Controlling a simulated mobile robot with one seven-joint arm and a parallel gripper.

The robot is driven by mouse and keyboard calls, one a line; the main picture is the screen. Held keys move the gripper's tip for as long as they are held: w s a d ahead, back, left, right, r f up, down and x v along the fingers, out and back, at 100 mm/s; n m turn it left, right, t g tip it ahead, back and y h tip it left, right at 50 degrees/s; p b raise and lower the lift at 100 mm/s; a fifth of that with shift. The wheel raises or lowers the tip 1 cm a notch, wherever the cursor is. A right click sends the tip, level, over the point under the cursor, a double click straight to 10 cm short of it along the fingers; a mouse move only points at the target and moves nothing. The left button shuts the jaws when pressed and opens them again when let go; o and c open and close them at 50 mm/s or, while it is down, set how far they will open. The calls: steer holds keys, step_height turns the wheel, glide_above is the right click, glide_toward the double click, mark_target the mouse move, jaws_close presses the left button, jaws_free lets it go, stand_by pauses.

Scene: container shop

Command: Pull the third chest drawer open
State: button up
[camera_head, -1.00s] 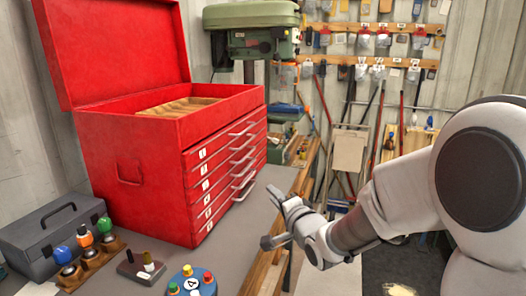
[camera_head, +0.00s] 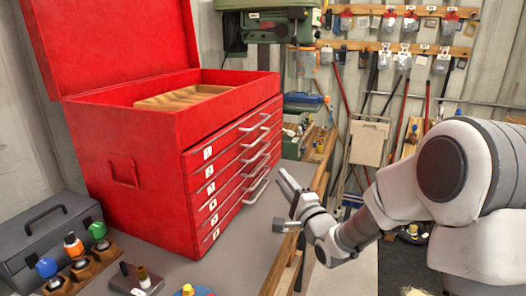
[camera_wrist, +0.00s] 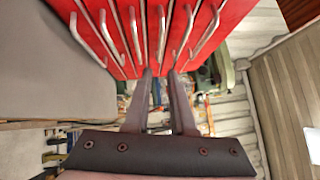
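The red chest (camera_head: 130,150) stands on the bench with its lid up. Its drawer fronts carry number labels from top to bottom and grey bar handles, and the drawers look shut. The third drawer (camera_head: 210,188) is flush with the others, its handle (camera_head: 258,153) standing out from the front. My gripper (camera_head: 287,182) is to the right of the drawer fronts, apart from the handles. In the wrist view, the two fingers of my gripper (camera_wrist: 160,74) are apart with nothing seen between them. They point towards the row of handles (camera_wrist: 136,32); the exact distance is unclear.
A grey toolbox (camera_head: 50,235), knobbed wooden blocks (camera_head: 98,262) and a small dark block (camera_head: 136,281) stand left of the chest. A green machine (camera_head: 268,25) is behind it. The grey bench top (camera_head: 240,245) is clear in front of the drawers.

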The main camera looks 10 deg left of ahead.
mark_target(262, 150)
steer(key=p+x, duration=0.1)
steer(key=x, duration=1.4)
steer(key=shift+w, duration=0.25)
jaws_close()
stand_by(0.9)
